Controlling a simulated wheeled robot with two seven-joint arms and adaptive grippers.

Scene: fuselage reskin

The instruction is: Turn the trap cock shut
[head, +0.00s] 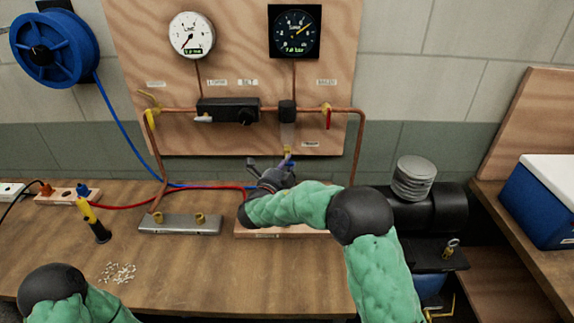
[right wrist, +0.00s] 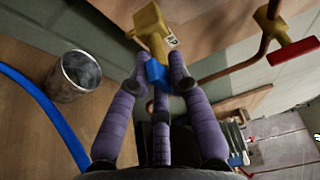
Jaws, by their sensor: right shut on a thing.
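The trap cock is a small brass body (head: 287,150) under the dark trap (head: 287,111) and its pale bowl, at the middle of the plywood panel. In the right wrist view its brass body (right wrist: 151,28) is at the top, with a blue handle (right wrist: 154,72) below it. My right gripper (head: 286,164) reaches up to the cock from below. Its purple fingers (right wrist: 168,78) are shut around the blue handle. The fingers hide part of the handle, so its exact angle is hard to tell. My left arm shows at the lower left, but its gripper is out of view.
A copper pipe (head: 353,150) runs along the panel, with a red-handled valve (head: 328,118) right of the trap and a yellow-handled one (head: 151,119) at left. Two gauges hang above. A metal cup (right wrist: 76,75) and blue hose are near my fingers. The bench's front middle is clear.

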